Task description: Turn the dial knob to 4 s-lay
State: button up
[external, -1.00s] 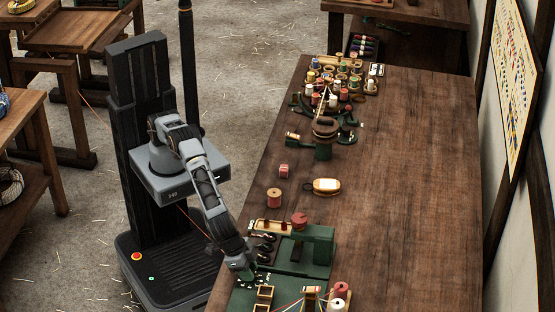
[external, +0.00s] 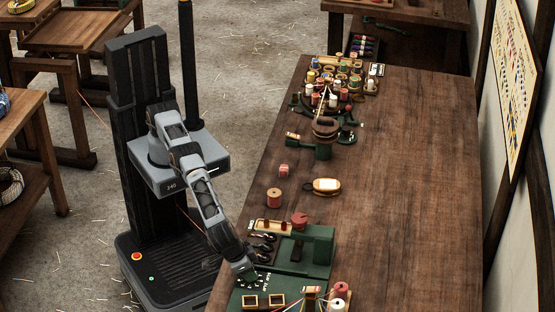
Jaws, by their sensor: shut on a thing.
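My gripper (external: 246,276) reaches down at the table's near left edge, over a dark green panel (external: 243,300). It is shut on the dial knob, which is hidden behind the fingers. White dial marks (external: 265,279) show just right of the fingertips; they are too small to read, so the knob's setting cannot be told. Two small wooden frames (external: 277,306) sit side by side on the panel, in front of the dial.
A green machine (external: 318,246) with a red knob (external: 299,220) stands behind the panel. Dark hooks (external: 264,243) lie beside it. Red and white spools (external: 339,291) stand to the right. The right tabletop is clear.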

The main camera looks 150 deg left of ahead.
dwell(0.3)
jog(key=o, duration=0.9)
jog(key=shift+p+v, duration=2.35)
jog(key=shift+v, duration=4.55)
jog(key=shift+a, duration=0.1)
